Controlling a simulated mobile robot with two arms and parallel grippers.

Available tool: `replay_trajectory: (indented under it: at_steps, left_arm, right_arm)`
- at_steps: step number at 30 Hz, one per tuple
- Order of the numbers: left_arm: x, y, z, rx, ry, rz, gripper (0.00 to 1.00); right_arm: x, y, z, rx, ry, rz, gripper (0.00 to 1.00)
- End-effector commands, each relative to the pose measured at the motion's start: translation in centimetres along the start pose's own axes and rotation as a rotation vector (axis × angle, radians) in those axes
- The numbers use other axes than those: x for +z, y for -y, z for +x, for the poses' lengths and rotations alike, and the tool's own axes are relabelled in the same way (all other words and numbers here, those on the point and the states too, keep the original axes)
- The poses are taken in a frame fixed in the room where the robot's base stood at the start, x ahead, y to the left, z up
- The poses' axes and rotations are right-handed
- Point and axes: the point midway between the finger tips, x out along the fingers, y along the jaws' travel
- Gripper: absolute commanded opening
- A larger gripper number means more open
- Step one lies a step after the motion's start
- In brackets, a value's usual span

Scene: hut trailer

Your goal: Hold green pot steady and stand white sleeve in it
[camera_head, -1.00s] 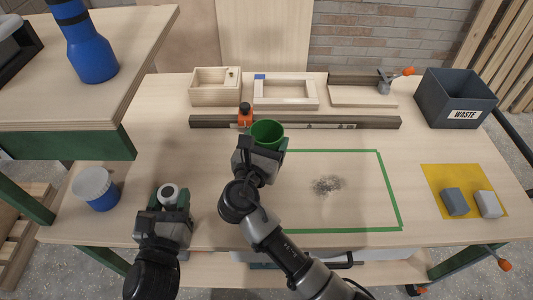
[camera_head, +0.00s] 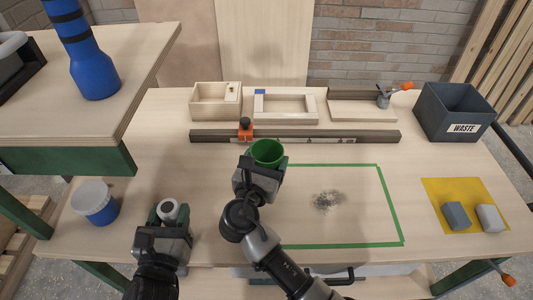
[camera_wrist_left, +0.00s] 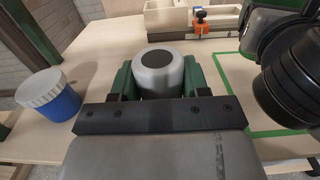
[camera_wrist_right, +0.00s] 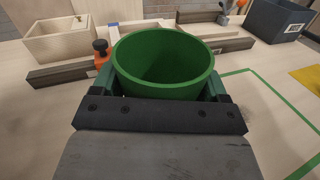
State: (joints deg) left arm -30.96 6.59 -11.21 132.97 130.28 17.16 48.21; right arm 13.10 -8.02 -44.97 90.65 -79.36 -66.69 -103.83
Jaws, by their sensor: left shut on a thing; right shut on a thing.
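The green pot (camera_head: 267,152) stands on the bench, open end up; it fills the right wrist view (camera_wrist_right: 163,62) and looks empty inside. My right gripper (camera_head: 263,168) is shut on it, one finger on each side. The white sleeve (camera_head: 169,209) is upright between the fingers of my left gripper (camera_head: 169,219), left of the pot and apart from it. In the left wrist view the sleeve (camera_wrist_left: 158,73) shows a grey-white body with a dark round top. Its lower end is hidden by the gripper.
A blue jar with a white lid (camera_head: 95,202) stands left of my left gripper. A long rail with an orange clamp (camera_head: 245,131) lies behind the pot. A green taped rectangle (camera_head: 378,200) with dark specks lies to the right. Wooden trays and a waste bin (camera_head: 455,110) stand further back.

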Motion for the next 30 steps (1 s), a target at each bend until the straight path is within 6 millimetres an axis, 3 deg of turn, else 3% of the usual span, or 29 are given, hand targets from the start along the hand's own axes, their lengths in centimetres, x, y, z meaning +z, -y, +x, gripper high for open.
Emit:
replay_trajectory:
  at_steps: [21, 30]
  left_arm:
    - [0.0, 0.0, 0.0, 0.000, 0.001, 0.000, 0.21]
    - [0.0, 0.0, 0.0, 0.000, 0.001, 0.000, 0.21]
  right_arm:
    - [-5.1, 0.2, 0.0, 0.001, 0.000, -0.004, 0.51]
    - [-5.8, 0.3, 0.0, 0.001, 0.000, -0.001, 0.51]
